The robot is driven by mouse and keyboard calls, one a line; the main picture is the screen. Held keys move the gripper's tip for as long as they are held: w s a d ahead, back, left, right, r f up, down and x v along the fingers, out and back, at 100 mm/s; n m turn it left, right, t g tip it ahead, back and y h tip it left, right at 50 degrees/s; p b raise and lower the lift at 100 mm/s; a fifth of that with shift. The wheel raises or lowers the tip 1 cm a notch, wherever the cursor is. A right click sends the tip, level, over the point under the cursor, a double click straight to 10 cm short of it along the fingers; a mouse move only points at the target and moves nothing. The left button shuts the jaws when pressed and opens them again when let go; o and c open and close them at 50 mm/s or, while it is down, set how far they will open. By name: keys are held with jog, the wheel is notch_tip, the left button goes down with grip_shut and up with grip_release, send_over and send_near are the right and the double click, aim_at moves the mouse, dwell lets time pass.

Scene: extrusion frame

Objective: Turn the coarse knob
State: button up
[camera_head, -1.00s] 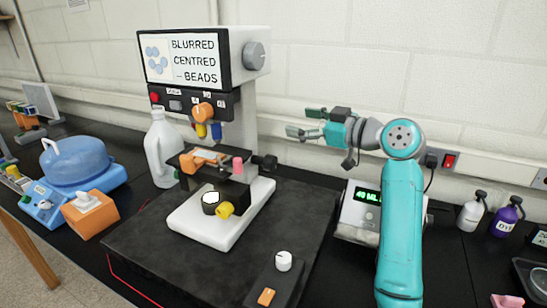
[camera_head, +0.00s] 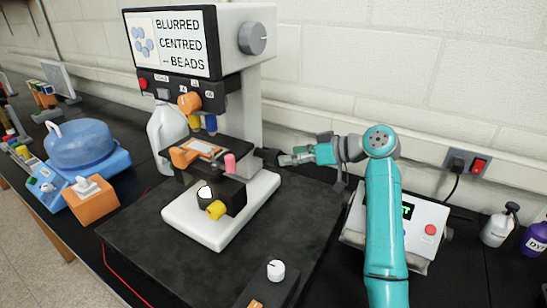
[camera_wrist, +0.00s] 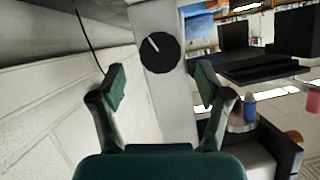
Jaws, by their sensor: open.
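A microscope (camera_head: 243,110) with a white body stands on the dark bench. A black knob (camera_head: 268,157) sticks out from its right side at about stage height. No label shows which knob is the coarse one. In the wrist view a round black knob (camera_wrist: 159,53) with a white pointer line sits on the white column. My gripper (camera_head: 284,158) is beside the black knob, to its right, in the head view. In the wrist view my gripper (camera_wrist: 160,86) has its two fingers apart and nothing between them; the knob appears beyond the gap, and contact is not visible.
A grey knob (camera_head: 257,39) is on the microscope's upper side, beside a "BLURRED CENTRED – BEADS" screen (camera_head: 168,45). Orange stage parts (camera_head: 182,157) and a yellow knob (camera_head: 216,210) are to the left. A white box (camera_head: 408,228) with a display stands at right. The wall is behind.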

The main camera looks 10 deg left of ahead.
aim_at(273, 157)
jog(key=shift+x, duration=3.15)
